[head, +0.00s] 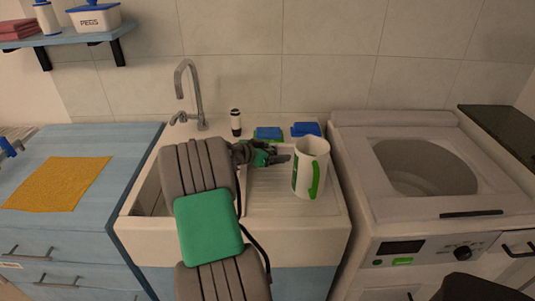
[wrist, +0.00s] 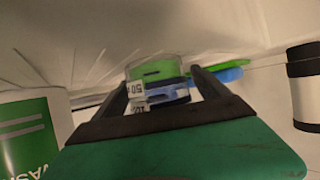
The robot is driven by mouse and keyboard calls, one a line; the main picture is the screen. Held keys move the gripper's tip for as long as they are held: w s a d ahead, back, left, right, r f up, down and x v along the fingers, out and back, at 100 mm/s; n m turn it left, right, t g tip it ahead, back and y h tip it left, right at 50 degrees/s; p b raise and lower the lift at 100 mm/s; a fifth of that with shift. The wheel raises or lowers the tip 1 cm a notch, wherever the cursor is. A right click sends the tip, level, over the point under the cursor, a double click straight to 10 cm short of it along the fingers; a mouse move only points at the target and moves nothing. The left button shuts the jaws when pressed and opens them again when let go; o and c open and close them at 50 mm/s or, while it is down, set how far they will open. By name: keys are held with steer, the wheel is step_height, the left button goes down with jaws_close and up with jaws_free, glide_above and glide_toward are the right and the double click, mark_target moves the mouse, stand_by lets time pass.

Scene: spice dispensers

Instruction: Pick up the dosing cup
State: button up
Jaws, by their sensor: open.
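The dosing cup (wrist: 155,72) is a small clear cup with a white label marked "50" in the wrist view; green and blue show in or through it. My gripper (wrist: 160,82) is open, with one dark finger on each side of the cup. I cannot tell whether either finger touches it. In the head view my gripper (head: 278,157) is low over the ribbed drainboard, just left of the white jug, and I cannot make out the cup there.
A black-and-white bottle (head: 236,122) and two blue-topped sponge-like pieces (head: 268,133) (head: 305,129) are behind. The tap (head: 190,95) rises at the sink's back left. A washing machine (head: 430,190) stands right.

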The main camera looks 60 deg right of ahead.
steer(key=c, duration=1.6)
steer(key=shift+c, duration=0.2)
steer(key=shift+r, duration=0.2)
